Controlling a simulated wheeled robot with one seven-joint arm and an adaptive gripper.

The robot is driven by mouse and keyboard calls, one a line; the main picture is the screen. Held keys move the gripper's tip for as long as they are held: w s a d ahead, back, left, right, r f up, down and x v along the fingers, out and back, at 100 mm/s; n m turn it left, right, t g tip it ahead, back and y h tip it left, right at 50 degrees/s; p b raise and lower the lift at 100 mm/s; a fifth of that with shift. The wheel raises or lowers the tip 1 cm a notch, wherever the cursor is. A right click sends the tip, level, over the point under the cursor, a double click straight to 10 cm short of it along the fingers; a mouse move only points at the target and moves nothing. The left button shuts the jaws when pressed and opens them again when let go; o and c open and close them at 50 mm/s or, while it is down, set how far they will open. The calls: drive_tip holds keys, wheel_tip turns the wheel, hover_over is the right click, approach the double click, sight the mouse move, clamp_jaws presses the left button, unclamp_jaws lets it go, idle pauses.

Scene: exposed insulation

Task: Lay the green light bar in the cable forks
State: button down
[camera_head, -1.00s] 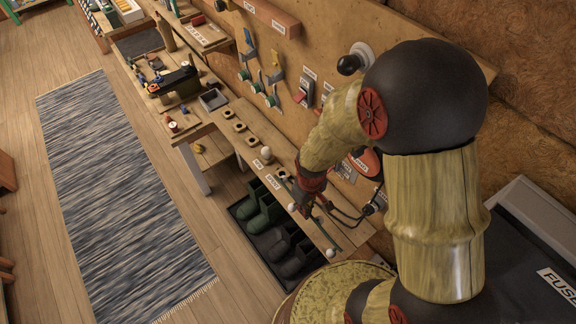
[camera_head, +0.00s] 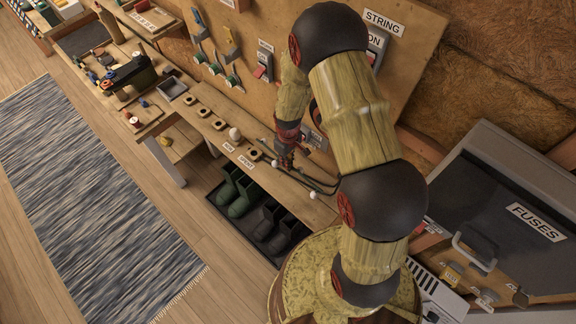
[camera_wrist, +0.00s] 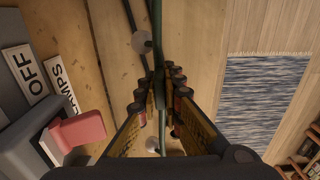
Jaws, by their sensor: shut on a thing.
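The green light bar (camera_wrist: 158,45) runs lengthwise between my gripper's fingers in the wrist view. My gripper (camera_wrist: 160,98) is shut on it, above the wooden bench. In the head view my gripper (camera_head: 285,163) is low over the bench near its right end. Two pale round knobs show on or near the bench, one left of the bar (camera_wrist: 143,43) and one partly hidden below my fingers (camera_wrist: 153,147). A dark cable (camera_wrist: 130,22) runs beside the bar. I cannot clearly make out the cable forks or whether the bar touches them.
The bench (camera_head: 215,137) holds several dark-holed blocks and a white egg-shaped thing (camera_head: 235,134). A wall panel with switches (camera_head: 264,66) stands behind; a red switch (camera_wrist: 75,132) is close left of my fingers. Boots on a tray (camera_head: 250,205) lie below.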

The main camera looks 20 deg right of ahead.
drive_tip(key=shift+w+f, duration=0.1)
drive_tip(key=shift+f, duration=1.55)
drive_tip(key=shift+f, duration=0.1)
drive_tip(key=c, duration=2)
unclamp_jaws()
drive_tip(key=shift+o, duration=0.2)
